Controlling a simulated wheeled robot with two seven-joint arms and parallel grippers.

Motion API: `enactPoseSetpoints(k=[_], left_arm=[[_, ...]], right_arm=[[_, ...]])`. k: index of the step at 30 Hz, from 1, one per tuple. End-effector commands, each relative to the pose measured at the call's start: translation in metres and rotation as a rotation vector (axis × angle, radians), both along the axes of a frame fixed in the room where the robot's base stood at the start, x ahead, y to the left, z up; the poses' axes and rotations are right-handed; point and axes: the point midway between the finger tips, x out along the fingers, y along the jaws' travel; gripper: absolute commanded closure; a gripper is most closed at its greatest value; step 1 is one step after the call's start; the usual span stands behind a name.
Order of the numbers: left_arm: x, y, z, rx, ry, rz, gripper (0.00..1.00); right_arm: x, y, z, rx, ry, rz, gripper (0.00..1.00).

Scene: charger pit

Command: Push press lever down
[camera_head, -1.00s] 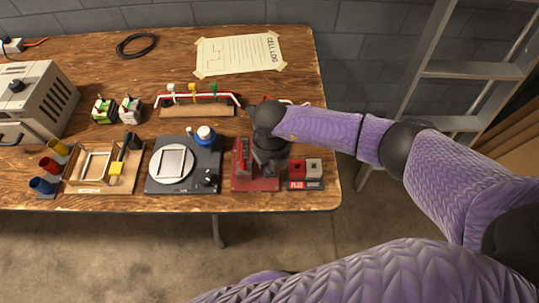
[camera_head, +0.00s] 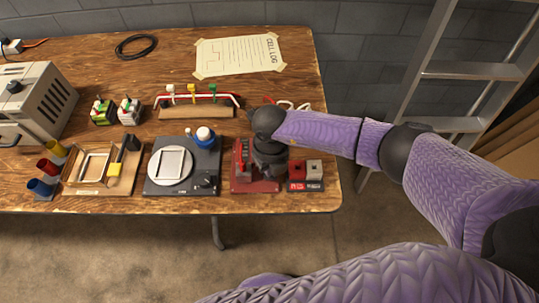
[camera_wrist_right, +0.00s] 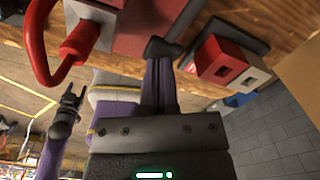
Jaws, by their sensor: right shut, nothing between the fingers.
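The press has a dark red base (camera_head: 256,186) at the table's front right, with a red upright part (camera_head: 243,158) on its left side. In the right wrist view a red curved bar with a thick grip (camera_wrist_right: 78,42), likely the lever, shows at upper left beside a grey block. My right gripper (camera_wrist_right: 161,48) is shut and empty, its tips near the red base (camera_wrist_right: 140,12) and right of that bar, apparently apart from it. In the head view my right wrist hides the fingertips and part of the press. My left gripper (camera_wrist_right: 72,97) shows small in the wrist view.
A red and grey terminal block (camera_head: 305,170) stands just right of the press. A dark plate with a round white disc (camera_head: 155,177) lies to its left. Behind is a wooden strip (camera_head: 196,111) with a red-and-white bar. The table's front edge is close.

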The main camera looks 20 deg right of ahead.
Motion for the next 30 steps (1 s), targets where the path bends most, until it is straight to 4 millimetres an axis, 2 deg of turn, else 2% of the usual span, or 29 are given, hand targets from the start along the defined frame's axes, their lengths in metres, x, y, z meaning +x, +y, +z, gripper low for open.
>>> enactPoseSetpoints(k=[1,3,22,25,30], left_arm=[[0.001,0.002,0.01,0.003,-0.003,-0.003,0.41],[0.002,0.002,0.016,0.003,-0.006,-0.004,0.41],[0.01,-0.002,0.07,0.0,-0.024,-0.004,0.41],[0.011,-0.003,0.075,-0.001,-0.025,-0.002,0.41],[0.01,-0.005,0.073,-0.004,-0.022,0.001,0.41]], right_arm=[[0.0,0.0,0.011,0.001,-0.003,0.0,1.0],[0.001,0.0,0.018,0.0,-0.003,0.0,1.0],[0.001,0.0,0.081,0.0,-0.004,0.0,1.0],[0.001,0.0,0.087,0.0,-0.003,0.0,1.0],[0.001,0.0,0.084,0.0,-0.002,0.0,1.0]])
